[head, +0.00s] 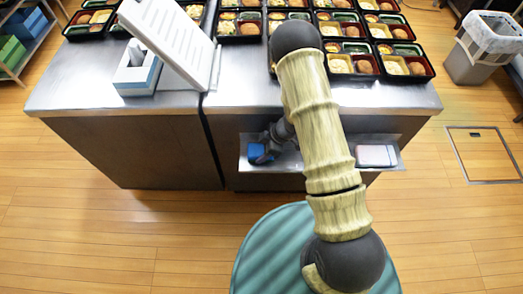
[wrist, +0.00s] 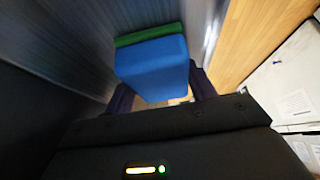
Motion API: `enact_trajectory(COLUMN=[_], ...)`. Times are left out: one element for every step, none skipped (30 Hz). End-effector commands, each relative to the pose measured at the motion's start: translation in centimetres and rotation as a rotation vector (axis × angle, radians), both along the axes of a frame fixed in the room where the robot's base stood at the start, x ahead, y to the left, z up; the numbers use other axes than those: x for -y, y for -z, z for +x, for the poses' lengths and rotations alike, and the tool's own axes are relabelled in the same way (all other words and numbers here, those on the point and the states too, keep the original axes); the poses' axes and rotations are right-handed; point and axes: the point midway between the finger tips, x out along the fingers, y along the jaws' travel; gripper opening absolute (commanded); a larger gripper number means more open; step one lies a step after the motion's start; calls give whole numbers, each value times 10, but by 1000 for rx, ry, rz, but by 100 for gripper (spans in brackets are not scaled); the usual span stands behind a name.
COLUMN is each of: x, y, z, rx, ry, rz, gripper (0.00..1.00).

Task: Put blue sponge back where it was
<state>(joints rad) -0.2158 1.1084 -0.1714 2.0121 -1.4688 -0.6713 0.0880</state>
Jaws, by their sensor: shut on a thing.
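The blue sponge (head: 257,152) is at the left end of the metal shelf (head: 312,166) on the front of the counter. In the wrist view the sponge (wrist: 153,70) has a blue body and a green layer along its far edge. My gripper (head: 266,146) is shut on it, with a dark finger on each side in the wrist view (wrist: 160,92). My arm crosses the middle of the shelf in the head view and hides part of it. I cannot tell whether the sponge touches the shelf.
A pale pink-and-white block (head: 376,155) lies at the shelf's right end. Several bento trays (head: 350,62) fill the back and right of the counter. A white slanted panel (head: 172,38) and a blue-white holder (head: 137,74) stand at left. A bin (head: 482,52) is far right.

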Motion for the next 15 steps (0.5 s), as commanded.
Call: enact_trajectory(x=[0, 0, 0, 0, 0, 0, 0, 0, 0, 0, 0, 0, 0, 0, 0], y=[3, 3, 3, 3, 2, 2, 2, 2, 3, 4, 5, 6, 5, 5, 5], z=[0, 0, 1, 1, 1, 0, 0, 0, 0, 0, 0, 0, 0, 0, 0], rx=[1, 1, 2, 2, 2, 2, 1, 1, 1, 1, 1, 1, 1, 1, 1], ry=[0, 0, 0, 0, 0, 0, 0, 0, 0, 1, 1, 1, 1, 1, 1], rz=[0, 1, 1, 1, 1, 1, 1, 1, 1, 1, 1, 1, 1, 1, 1], gripper=[34, 34, 34, 34, 34, 34, 34, 34, 34, 34, 34, 34, 61, 67, 75])
